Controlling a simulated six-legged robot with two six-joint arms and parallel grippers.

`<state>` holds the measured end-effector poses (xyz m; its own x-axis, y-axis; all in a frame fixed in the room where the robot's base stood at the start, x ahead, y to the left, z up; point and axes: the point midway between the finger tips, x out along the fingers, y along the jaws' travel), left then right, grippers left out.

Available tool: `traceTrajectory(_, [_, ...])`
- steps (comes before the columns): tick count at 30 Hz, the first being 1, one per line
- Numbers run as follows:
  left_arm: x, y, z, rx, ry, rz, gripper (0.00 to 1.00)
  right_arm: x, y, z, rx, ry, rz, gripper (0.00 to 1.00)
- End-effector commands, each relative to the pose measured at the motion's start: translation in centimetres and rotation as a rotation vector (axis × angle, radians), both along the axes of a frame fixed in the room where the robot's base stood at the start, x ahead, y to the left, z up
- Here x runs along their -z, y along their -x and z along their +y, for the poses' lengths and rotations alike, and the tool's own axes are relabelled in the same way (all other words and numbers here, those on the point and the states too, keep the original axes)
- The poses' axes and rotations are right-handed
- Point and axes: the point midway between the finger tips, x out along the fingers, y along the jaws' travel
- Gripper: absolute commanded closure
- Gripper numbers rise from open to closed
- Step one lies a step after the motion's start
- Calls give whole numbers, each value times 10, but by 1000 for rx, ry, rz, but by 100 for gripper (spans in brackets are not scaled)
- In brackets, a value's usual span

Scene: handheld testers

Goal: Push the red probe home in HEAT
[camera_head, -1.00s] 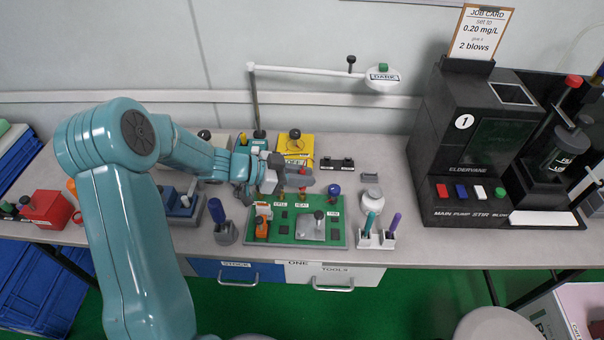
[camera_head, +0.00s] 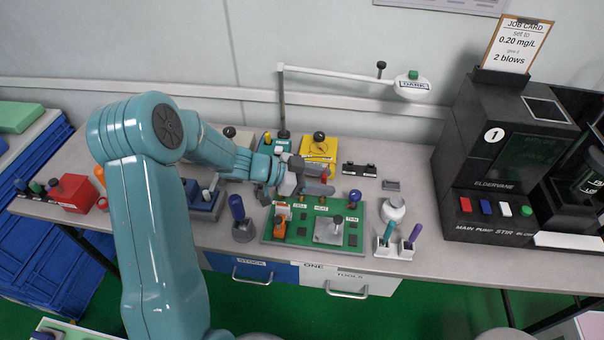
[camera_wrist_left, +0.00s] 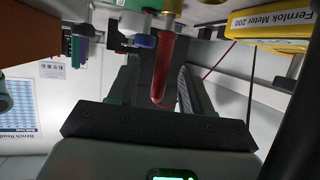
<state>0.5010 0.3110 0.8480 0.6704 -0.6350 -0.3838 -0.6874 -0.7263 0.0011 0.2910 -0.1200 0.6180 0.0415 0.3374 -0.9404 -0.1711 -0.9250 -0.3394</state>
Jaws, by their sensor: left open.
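The red probe (camera_wrist_left: 163,68) shows in the left wrist view with its shaft between the fingers of my left gripper (camera_wrist_left: 160,85). In the head view a bit of the red probe (camera_head: 325,176) shows between the fingers of my left gripper (camera_head: 321,177), which is open over the back of the green board (camera_head: 352,213). The HEAT label (camera_head: 321,209) is on the board just in front of the gripper. The probe's seat is too small and partly hidden to tell how deep it sits. My right gripper is not in view.
An orange piece (camera_head: 281,220) and a grey block (camera_head: 330,231) stand on the board. A blue-topped knob (camera_head: 355,196) is just right of the gripper. A yellow meter (camera_head: 318,148) stands behind. A holder with pens (camera_head: 388,246) stands to the right, the black analyser (camera_head: 500,170) beyond it.

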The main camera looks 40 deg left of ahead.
Motion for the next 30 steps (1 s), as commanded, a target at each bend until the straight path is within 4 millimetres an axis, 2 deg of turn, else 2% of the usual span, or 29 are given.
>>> traceTrajectory(5, [-16,24,25,-7,-2,-2,51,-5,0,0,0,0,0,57])
traceTrajectory(12, [-40,68,65,-6,-2,0,51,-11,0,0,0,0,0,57])
traceTrajectory(18, [-54,94,90,-3,-1,1,51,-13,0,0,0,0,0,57])
traceTrajectory(24, [-60,105,99,0,-1,1,51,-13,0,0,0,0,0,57])
traceTrajectory(30, [-60,105,99,0,-1,1,51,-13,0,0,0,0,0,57])
